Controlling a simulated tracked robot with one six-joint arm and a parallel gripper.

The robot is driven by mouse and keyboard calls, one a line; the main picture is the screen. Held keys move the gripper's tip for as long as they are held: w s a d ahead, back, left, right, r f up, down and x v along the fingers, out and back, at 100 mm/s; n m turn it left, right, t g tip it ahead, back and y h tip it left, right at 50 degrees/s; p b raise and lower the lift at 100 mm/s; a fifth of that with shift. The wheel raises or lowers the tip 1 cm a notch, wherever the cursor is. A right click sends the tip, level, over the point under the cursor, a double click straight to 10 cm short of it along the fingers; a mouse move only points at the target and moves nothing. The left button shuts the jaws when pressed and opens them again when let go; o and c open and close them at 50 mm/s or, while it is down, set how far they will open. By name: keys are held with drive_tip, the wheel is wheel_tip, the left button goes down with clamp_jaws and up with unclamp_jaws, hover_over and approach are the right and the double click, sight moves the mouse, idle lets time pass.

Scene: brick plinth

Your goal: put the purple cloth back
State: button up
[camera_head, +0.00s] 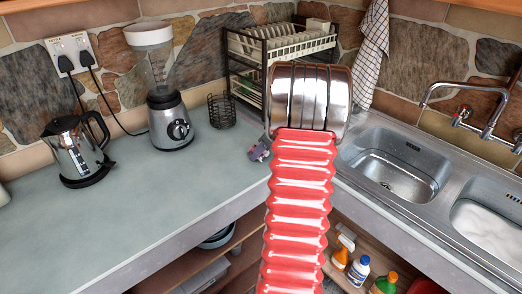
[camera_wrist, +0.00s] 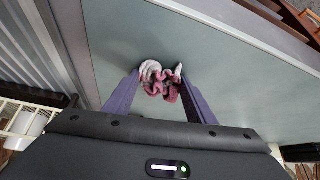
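A small crumpled cloth, dull purple-pink and whitish, lies bunched on the grey-green countertop (camera_head: 110,215) in the wrist view (camera_wrist: 162,82). My gripper (camera_wrist: 161,75) points down at the counter with its two purple fingers well apart, one on each side of the cloth. The cloth's edges come close to both fingertips; I cannot tell whether they touch. In the head view my red ribbed arm and metal wrist hide most of this spot. Only a small purplish bit of my gripper (camera_head: 259,150) shows left of the wrist.
A black wire cup (camera_head: 221,110), a blender (camera_head: 168,115) and a kettle (camera_head: 76,150) stand left along the wall. A dish rack (camera_head: 265,48) is behind. A checked towel (camera_head: 371,50) hangs above the double sink (camera_head: 395,165). Bottles (camera_head: 358,270) stand below. The left counter front is clear.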

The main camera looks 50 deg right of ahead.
drive_tip(key=o, duration=0.5)
drive_tip(key=shift+c, duration=0.2)
drive_tip(key=shift+r, duration=0.1)
drive_tip(key=v, duration=1.3)
drive_tip(key=shift+r, duration=0.35)
drive_tip(key=shift+s, duration=0.1)
drive_tip(key=w+a+r+g, duration=0.1)
drive_tip(key=w+a+r, duration=0.2)
drive_tip(key=a, duration=1.1)
drive_tip(key=w+a+r+g, duration=0.1)
drive_tip(key=w+a+r, duration=0.15)
drive_tip(key=a, duration=1.15)
drive_tip(key=s+a+f, duration=0.1)
drive_tip(key=s+a, duration=0.4)
drive_tip(key=a, duration=0.6)
drive_tip(key=s+a+f+t, duration=0.1)
drive_tip(key=s+a, duration=0.5)
drive_tip(key=a, duration=0.5)
drive_tip(key=shift+f, duration=0.2)
